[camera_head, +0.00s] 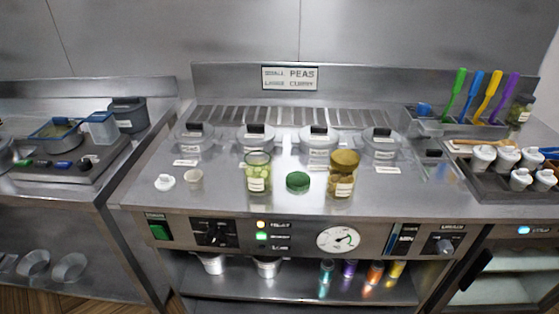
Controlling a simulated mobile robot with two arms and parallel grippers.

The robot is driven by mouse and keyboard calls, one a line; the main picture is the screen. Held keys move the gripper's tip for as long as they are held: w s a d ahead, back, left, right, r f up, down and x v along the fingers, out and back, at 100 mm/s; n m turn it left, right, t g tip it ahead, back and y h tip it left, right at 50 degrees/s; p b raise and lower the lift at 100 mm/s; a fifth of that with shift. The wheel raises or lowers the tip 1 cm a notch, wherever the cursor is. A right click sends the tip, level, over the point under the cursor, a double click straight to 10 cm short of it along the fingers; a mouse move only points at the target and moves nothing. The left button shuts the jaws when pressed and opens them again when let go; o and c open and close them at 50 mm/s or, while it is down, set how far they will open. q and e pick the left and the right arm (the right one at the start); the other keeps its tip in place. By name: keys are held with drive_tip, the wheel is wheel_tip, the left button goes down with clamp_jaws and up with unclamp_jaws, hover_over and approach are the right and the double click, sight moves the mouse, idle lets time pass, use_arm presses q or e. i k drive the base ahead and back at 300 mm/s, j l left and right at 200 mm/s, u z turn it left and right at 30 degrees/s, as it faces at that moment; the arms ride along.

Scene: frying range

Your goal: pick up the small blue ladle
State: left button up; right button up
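A steel holder (440,127) stands at the back right of the counter. In it stand several upright utensils with coloured handles: green, blue (471,97), yellow and purple. The blue-handled one leans slightly to the right, between the green and the yellow; its lower end is hidden in the holder. A short, rounded blue piece (424,109) shows at the holder's left end. I cannot tell which of the two blue things is the small ladle. Neither of my grippers is in view.
Lidded pots (320,141) stand in a row at the back. Two jars (343,178) and a green lid (298,182) are in front. A tray (487,181) of white containers is at the right. The front right counter is clear.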

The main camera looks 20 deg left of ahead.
sight(479, 76)
drive_tip(key=i+l+u, duration=0.1)
drive_tip(key=l, duration=0.2)
drive_tip(key=i+l+u, duration=0.25)
drive_tip(key=i+l, duration=0.15)
drive_tip(key=l, duration=0.2)
drive_tip(key=i+l+u, duration=0.15)
drive_tip(key=l, duration=0.15)
